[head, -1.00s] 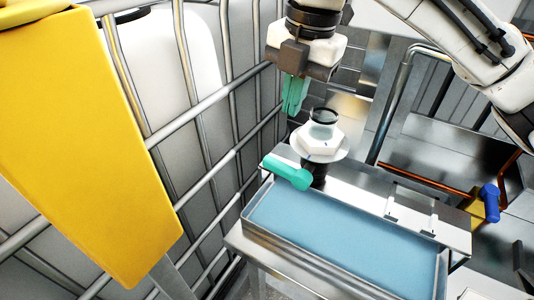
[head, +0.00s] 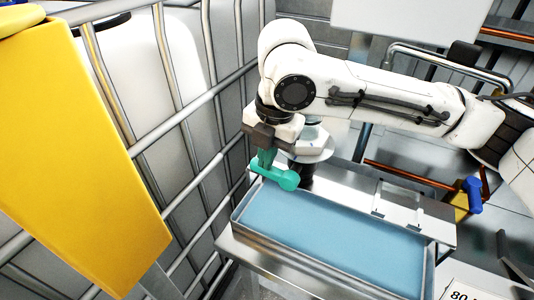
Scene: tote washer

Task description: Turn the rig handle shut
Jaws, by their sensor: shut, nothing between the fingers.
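The rig handle (head: 288,181) is a teal lever with a round end, low at the back left corner of the steel stand, just beyond the blue-floored tray. Its narrow part points left. My gripper (head: 266,160) has teal fingers pointing down, closed together with nothing held. The fingertips are right at the lever's left part and overlap it in the picture; I cannot tell whether they touch.
The shallow tray (head: 238,226) with a blue floor lies in front. A metal cage (head: 183,122) around a white tank runs close along the left. A yellow panel (head: 85,150) fills the near left. A blue-handled valve (head: 472,193) is at right.

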